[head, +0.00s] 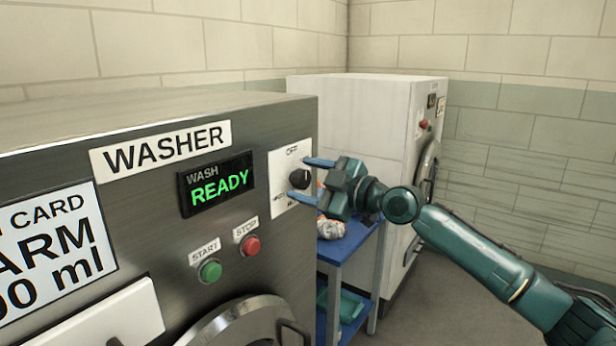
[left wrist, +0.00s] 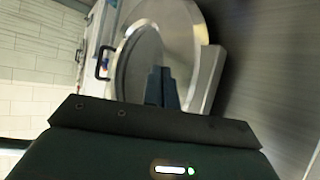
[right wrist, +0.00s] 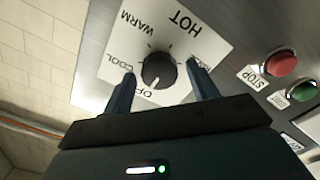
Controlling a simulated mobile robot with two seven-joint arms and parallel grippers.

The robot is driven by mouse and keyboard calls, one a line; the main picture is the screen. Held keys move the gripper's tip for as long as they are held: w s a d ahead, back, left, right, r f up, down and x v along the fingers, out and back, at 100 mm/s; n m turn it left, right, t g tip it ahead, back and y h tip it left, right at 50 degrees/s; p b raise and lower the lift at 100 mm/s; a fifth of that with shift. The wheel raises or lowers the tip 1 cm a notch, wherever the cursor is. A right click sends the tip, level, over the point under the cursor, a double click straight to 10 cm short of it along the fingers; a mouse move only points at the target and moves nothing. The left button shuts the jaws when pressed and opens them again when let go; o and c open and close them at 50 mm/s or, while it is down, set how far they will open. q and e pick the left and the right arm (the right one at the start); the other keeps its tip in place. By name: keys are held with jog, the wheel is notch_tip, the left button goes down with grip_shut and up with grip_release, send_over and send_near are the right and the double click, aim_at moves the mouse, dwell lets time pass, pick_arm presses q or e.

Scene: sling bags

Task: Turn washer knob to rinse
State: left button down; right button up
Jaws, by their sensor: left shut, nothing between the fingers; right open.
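The black round knob (head: 300,179) sits on a white dial plate on the washer front (head: 262,116). In the right wrist view the knob (right wrist: 158,70) has a pale mark toward the OFF label; COOL, WARM and HOT also show. Another label is partly hidden by a finger. My right gripper (head: 298,178) is open at the dial. Its fingertips (right wrist: 159,70) show on either side of the knob, with visible gaps. My left gripper (left wrist: 161,72) is shut and empty, seen before a round metal door (left wrist: 150,60) in the left wrist view; the head view does not show it.
A green START button (head: 210,271) and a red STOP button (head: 249,245) lie below the display (head: 215,183), which reads WASH READY. A blue cart (head: 345,245) with items stands beside the washer. A white machine (head: 365,130) stands behind it.

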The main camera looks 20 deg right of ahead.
jog(key=shift+c, duration=0.3)
jog(key=c, duration=0.9)
jog(key=shift+c, duration=0.2)
jog(key=shift+m, duration=0.3)
